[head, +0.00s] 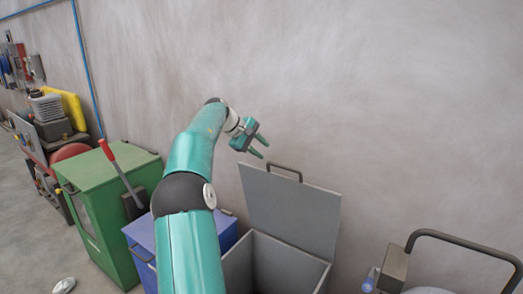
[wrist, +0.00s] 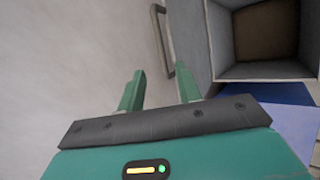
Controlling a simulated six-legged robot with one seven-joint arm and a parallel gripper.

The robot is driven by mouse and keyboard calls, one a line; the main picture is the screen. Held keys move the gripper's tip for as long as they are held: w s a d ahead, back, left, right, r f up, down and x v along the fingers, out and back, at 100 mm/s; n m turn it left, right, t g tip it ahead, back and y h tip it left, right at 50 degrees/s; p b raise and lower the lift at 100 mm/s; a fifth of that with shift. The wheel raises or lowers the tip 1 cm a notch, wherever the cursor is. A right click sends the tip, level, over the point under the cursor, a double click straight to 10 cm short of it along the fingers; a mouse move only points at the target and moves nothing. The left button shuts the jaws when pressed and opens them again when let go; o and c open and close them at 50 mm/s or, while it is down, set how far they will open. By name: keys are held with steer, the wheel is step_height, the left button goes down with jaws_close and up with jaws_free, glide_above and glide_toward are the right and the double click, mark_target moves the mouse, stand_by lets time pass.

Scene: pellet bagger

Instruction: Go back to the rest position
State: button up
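My gripper (head: 262,146) is at the end of my teal arm, raised above and to the left of the grey box's upright lid. Its two fingers are apart with nothing between them. In the wrist view my gripper (wrist: 161,92) also shows open, with the pale wall behind its fingers. The grey box (head: 277,262) stands by the wall with its lid (head: 291,212) up and a dark handle (head: 285,171) on the lid's top edge. The wrist view shows the open box (wrist: 221,40) at the upper right; its inside looks empty there.
A blue box (head: 143,240) stands left of the grey box, partly hidden by my arm. A green cabinet (head: 100,205) with a red-handled lever (head: 112,158) is further left. A machine with a curved dark bar (head: 465,242) is at the lower right. The wall (head: 380,90) is close behind.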

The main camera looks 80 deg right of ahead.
stand_by(0.3)
steer(key=w+a+r+n+t, duration=0.15)
steer(key=w+a+t, duration=0.25)
steer(key=w+a, duration=0.75)
steer(key=w+a+r+t, duration=0.2)
steer(key=w+a+t, duration=0.1)
steer(key=w+a, duration=0.85)
steer(key=w+a+n+t, duration=0.15)
steer(key=w+a, duration=0.25)
steer(key=a, duration=1)
steer(key=a+f+n+t+y, duration=0.1)
steer(key=a+f+t+y, duration=0.15)
steer(key=a, duration=1.55)
steer(key=s+a+f+n+t+y, duration=0.1)
steer(key=s+a+f, duration=0.2)
steer(key=a, duration=0.5)
steer(key=s+a+f+n+t+y, duration=0.1)
steer(key=s+a+f, duration=0.3)
steer(key=a, duration=0.5)
steer(key=shift+s+a, duration=0.25)
steer(key=shift+s, duration=0.5)
steer(key=shift+w+d, duration=0.15)
